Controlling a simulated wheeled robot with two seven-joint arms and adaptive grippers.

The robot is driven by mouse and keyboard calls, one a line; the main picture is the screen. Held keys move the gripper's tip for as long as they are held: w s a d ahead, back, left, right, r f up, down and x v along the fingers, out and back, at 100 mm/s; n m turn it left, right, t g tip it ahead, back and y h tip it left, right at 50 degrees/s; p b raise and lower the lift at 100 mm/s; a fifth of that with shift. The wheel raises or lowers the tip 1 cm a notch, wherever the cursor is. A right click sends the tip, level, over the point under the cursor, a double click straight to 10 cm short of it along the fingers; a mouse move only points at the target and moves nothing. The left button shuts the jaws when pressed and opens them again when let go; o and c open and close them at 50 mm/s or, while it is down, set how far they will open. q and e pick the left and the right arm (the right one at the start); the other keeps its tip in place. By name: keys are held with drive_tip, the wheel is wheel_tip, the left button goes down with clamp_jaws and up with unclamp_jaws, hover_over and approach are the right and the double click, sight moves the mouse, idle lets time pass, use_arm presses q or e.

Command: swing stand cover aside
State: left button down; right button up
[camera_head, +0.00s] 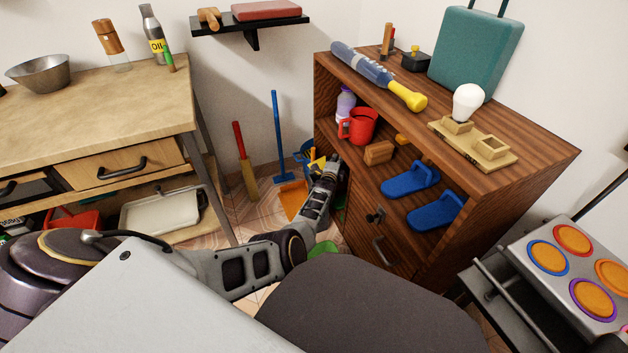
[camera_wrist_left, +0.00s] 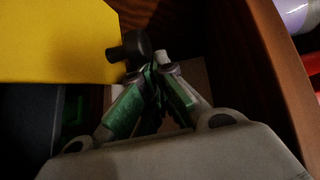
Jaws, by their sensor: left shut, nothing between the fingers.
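The wooden stand (camera_head: 480,185) is right of centre, with open shelves, a dark knob (camera_head: 376,216) and a handle (camera_head: 382,252) on its lower front. My left gripper (camera_head: 325,164) is at the stand's left edge, partly hidden by its own wrist. In the wrist view my left gripper (camera_wrist_left: 155,85) has its green-padded fingers together, with nothing held. A round dark knob (camera_wrist_left: 143,45) is just beyond the fingertips, beside a flat yellow surface (camera_wrist_left: 60,40). I cannot tell whether this surface belongs to the cover. Wooden walls of the stand (camera_wrist_left: 270,60) rise at the right.
A red mug (camera_head: 361,126) and blue slippers (camera_head: 410,180) sit on the shelves. A blue-and-yellow tool (camera_head: 375,72) and a bulb (camera_head: 468,101) are on top. An orange dustpan (camera_head: 292,198) lies behind my arm. A workbench (camera_head: 90,105) stands left, a stove (camera_head: 570,270) right.

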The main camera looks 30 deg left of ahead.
use_arm(q)
drive_tip(key=shift+w+a, duration=0.1)
drive_tip(key=shift+w, duration=0.2)
use_arm(e)
drive_tip(key=shift+w+a, duration=0.1)
drive_tip(key=shift+w, duration=0.05)
use_arm(q)
drive_tip(key=shift+w+a+n+y, duration=0.15)
drive_tip(key=shift+n+y, duration=0.15)
drive_tip(key=shift+y, duration=0.1)
use_arm(e)
drive_tip(key=shift+w+r, duration=0.15)
drive_tip(key=shift+w, duration=0.1)
use_arm(q)
drive_tip(key=shift+w+a+y, duration=0.15)
drive_tip(key=shift+y, duration=0.15)
use_arm(e)
drive_tip(key=shift+w+a+r, duration=0.1)
drive_tip(key=shift+w, duration=0.1)
use_arm(q)
drive_tip(key=shift+w+a+n+y, duration=0.1)
drive_tip(key=shift+a+n+y, duration=0.05)
drive_tip(key=shift+n+y, duration=0.2)
drive_tip(key=shift+g, duration=0.3)
use_arm(e)
drive_tip(key=shift+s+f, duration=0.25)
drive_tip(key=shift+f, duration=0.05)
drive_tip(key=shift+w+r, duration=0.15)
